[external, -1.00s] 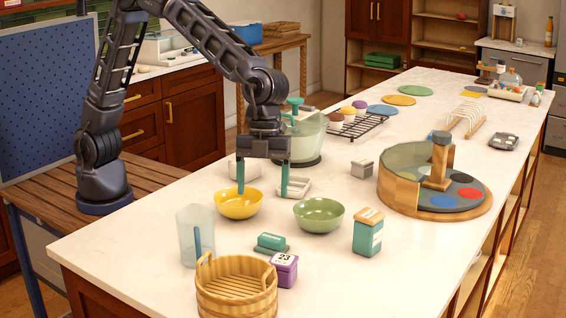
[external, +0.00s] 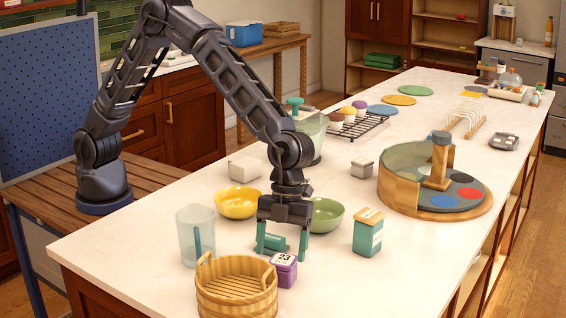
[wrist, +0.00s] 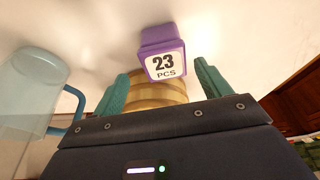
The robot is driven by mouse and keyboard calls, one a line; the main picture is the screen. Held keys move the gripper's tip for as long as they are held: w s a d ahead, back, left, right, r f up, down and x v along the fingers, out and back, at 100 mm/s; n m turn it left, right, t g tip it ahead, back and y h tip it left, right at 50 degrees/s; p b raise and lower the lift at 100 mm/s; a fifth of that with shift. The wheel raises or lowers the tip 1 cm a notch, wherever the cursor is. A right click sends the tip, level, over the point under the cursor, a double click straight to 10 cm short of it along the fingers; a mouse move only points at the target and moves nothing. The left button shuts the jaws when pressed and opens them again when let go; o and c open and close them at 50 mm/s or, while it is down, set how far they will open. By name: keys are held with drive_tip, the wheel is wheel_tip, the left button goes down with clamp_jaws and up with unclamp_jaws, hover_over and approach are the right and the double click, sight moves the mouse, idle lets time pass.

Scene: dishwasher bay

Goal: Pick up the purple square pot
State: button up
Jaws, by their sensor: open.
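The purple square pot (external: 284,270) stands upright on the white counter, with a white label reading 23 on it. It touches or nearly touches the right side of the wooden basket in the external view. My gripper (external: 282,252) is open and empty, its teal fingers pointing down just behind the pot. In the wrist view the pot (wrist: 163,52) shows ahead, centred between and beyond the two fingers (wrist: 158,88). Its label there reads 23 PCS.
A wooden basket (external: 236,285) stands close to the pot. A clear pitcher (external: 196,238) stands left of it. A yellow bowl (external: 238,203), a green bowl (external: 325,214) and a teal canister (external: 368,232) stand nearby.

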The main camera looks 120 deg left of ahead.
sight(283, 259)
drive_tip(key=shift+w+a+x, duration=0.1)
drive_tip(key=shift+w+x, duration=0.05)
drive_tip(key=shift+x, duration=1.15)
drive_tip(key=shift+w+a+x, duration=0.1)
drive_tip(key=shift+w+x, duration=0.05)
drive_tip(key=shift+x, duration=1.1)
drive_tip(key=c, duration=1.2)
